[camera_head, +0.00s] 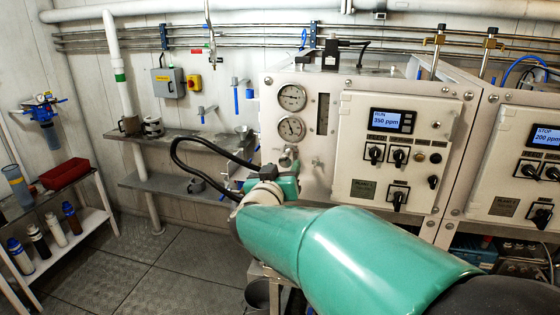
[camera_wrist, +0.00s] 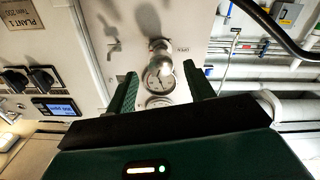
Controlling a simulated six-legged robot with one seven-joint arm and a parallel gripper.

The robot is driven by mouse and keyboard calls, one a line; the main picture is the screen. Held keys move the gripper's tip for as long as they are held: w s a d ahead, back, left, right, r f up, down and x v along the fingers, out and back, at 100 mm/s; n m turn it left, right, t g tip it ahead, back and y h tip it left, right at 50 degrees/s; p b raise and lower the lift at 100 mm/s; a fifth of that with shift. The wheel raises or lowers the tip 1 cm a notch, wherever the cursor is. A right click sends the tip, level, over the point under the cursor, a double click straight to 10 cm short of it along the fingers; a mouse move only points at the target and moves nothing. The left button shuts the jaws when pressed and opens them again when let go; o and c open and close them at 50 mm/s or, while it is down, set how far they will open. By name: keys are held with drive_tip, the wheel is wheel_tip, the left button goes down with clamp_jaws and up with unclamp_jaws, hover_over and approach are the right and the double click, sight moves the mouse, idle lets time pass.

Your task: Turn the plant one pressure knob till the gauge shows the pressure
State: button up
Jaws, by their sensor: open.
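The plant one panel (camera_head: 330,180) is white, with two round gauges, an upper gauge (camera_head: 292,97) and a lower gauge (camera_head: 292,129). A silver round knob (camera_head: 287,157) sits just below the lower gauge. In the wrist view the knob (camera_wrist: 160,48) stands out from the panel beside a gauge (camera_wrist: 157,80), with the word OPEN near it. My gripper (camera_wrist: 159,70) is open, its two green fingers apart on either side of the knob's line. I cannot tell whether they touch it. The gauge needles are too small to read exactly.
A control box (camera_head: 385,150) with a lit 350 ppm display and several black switches is right of the gauges. A small tap (camera_head: 317,162) is close right of the knob. Steel shelves (camera_head: 170,187) stand at left. A second plant panel (camera_head: 515,160) adjoins at right.

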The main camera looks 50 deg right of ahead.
sight(285, 162)
drive_tip(key=shift+x, duration=2.35)
drive_tip(key=shift+c, duration=0.4)
drive_tip(key=c, duration=0.9)
drive_tip(key=shift+m, duration=0.3)
drive_tip(key=m, duration=0.3)
drive_tip(key=shift+m, duration=1.7)
